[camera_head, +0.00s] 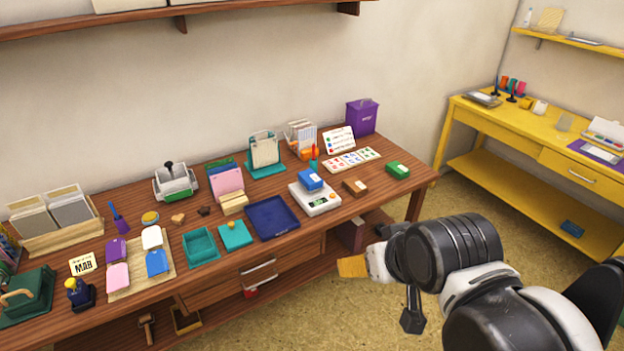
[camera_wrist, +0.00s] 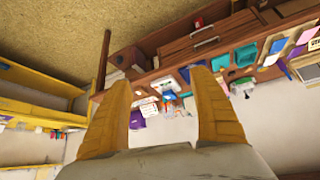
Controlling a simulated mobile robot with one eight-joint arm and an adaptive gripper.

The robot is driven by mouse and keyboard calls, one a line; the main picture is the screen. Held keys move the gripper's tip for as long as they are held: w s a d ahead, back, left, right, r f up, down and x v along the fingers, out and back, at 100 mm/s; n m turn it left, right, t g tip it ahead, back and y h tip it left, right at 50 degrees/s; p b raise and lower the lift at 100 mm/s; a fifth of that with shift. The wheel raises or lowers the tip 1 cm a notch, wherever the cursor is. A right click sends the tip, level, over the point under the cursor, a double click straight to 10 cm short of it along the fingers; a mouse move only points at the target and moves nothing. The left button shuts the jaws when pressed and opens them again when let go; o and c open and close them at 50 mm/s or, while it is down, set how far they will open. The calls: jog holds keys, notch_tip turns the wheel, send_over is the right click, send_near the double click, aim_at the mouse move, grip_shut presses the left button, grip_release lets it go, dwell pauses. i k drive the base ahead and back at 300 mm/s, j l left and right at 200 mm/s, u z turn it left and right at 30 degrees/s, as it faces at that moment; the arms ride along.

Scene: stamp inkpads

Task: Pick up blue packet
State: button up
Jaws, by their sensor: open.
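The blue packet (camera_head: 310,179) lies on a white digital scale (camera_head: 326,205) toward the right part of the wooden table. In the wrist view the scene is upside down, and the small blue packet (camera_wrist: 168,96) shows between my fingers, at a distance. My gripper (camera_head: 352,267) has yellow fingers and hangs in front of the table's front edge, to the right of and nearer than the scale. In the wrist view my gripper (camera_wrist: 163,78) is open, with nothing between its fingers.
A brown block (camera_head: 355,187) and a green packet (camera_head: 398,169) lie right of the scale. A dark blue tray (camera_head: 272,218) lies left of it. A card sheet (camera_head: 351,159) and an orange cup with pens stand behind. A yellow desk (camera_head: 545,140) stands at the right.

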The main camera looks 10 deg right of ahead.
aim_at(309, 178)
jog(key=i+j+z, duration=0.2)
jog(key=j, duration=0.2)
jog(key=i+j+z, duration=0.2)
jog(key=j, duration=0.25)
jog(key=j+z, duration=0.2)
jog(key=j, duration=0.25)
